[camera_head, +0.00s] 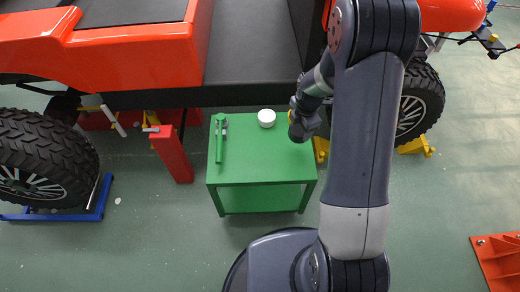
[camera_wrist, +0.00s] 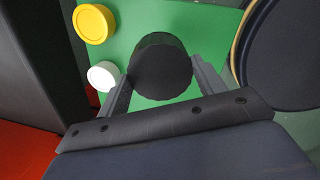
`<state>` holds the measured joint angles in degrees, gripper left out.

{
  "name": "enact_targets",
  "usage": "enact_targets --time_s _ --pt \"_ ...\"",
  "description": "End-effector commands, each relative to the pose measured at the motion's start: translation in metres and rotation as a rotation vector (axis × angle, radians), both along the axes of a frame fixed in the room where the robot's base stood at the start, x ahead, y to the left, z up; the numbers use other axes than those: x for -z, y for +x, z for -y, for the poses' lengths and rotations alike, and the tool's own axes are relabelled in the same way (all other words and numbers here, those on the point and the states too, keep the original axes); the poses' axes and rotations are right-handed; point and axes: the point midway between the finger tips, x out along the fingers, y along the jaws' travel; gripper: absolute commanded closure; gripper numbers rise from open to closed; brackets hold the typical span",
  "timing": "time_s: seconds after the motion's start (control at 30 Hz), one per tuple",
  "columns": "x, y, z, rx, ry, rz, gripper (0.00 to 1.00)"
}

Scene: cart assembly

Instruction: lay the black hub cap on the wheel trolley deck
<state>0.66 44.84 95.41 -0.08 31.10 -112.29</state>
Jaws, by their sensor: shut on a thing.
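A black round hub cap (camera_wrist: 160,62) sits between the two fingers of my gripper (camera_wrist: 161,72) in the wrist view, and the gripper is shut on it. Behind it is the green top of a bench (camera_head: 250,165). I cannot tell whether the cap touches that top. In the head view my gripper (camera_head: 299,128) is over the bench's right back part, and my arm hides the black cap. A blue wheel stand (camera_head: 98,208) under the left wheel may be the wheel trolley; I cannot tell for certain.
A white cap (camera_head: 266,118) and a green-handled tool (camera_head: 220,140) lie on the bench. A yellow cap (camera_wrist: 94,24) lies beside the white one in the wrist view. The orange vehicle (camera_head: 130,50) is behind, with a red stand (camera_head: 172,153) left of the bench.

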Motion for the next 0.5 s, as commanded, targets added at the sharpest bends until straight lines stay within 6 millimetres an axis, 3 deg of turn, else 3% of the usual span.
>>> enact_targets --time_s 0.03,0.37,0.5 --pt "0.009 -0.003 0.0 0.001 0.0 -0.027 0.62" --pt "0.004 -0.025 0.0 0.003 0.003 -0.145 0.62" --pt "0.025 -0.027 0.001 0.003 0.003 -0.156 0.62"
